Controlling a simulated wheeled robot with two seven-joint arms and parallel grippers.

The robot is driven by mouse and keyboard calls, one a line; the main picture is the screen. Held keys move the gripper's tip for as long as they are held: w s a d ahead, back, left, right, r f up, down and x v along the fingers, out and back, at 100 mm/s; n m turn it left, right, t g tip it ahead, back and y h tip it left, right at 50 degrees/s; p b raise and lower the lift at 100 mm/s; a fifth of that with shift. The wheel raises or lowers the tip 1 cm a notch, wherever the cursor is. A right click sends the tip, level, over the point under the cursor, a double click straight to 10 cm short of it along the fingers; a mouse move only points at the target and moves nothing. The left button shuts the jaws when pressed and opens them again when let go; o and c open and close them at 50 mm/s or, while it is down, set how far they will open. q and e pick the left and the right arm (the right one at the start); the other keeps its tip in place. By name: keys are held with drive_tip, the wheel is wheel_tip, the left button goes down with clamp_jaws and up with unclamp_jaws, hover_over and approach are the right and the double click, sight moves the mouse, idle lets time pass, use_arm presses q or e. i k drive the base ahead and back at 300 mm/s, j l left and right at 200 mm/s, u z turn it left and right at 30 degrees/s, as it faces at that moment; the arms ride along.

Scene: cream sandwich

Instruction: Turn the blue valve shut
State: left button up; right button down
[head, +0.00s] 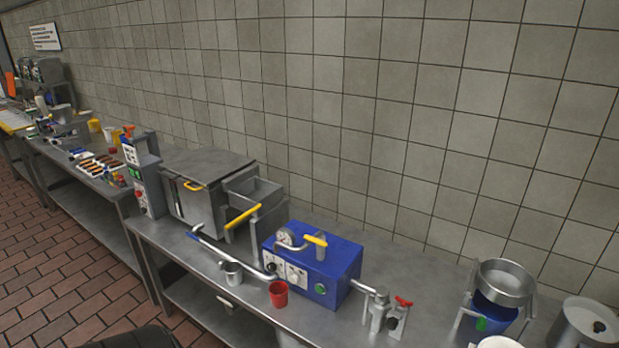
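A blue box-shaped machine (335,278) stands on the steel counter, with a round gauge (285,237) and a yellow handle (316,240) on top. A small bluish handle (196,229) sits at the upper left end of a steel pipe (230,255) in front of the grey fryer-like unit. It is too small to tell surely whether this is the blue valve or how it is turned. A valve with a red handle (403,302) stands right of the blue machine. Neither of my grippers is in view.
A metal cup (232,273) and a red cup (278,294) stand near the counter's front edge. A steel pot over a blue container (495,313) stands at the right. The steel counter (180,257) runs along the tiled wall; brick floor lies at left.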

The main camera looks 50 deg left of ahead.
sight(188, 234)
drive_tip(key=u, duration=1.05)
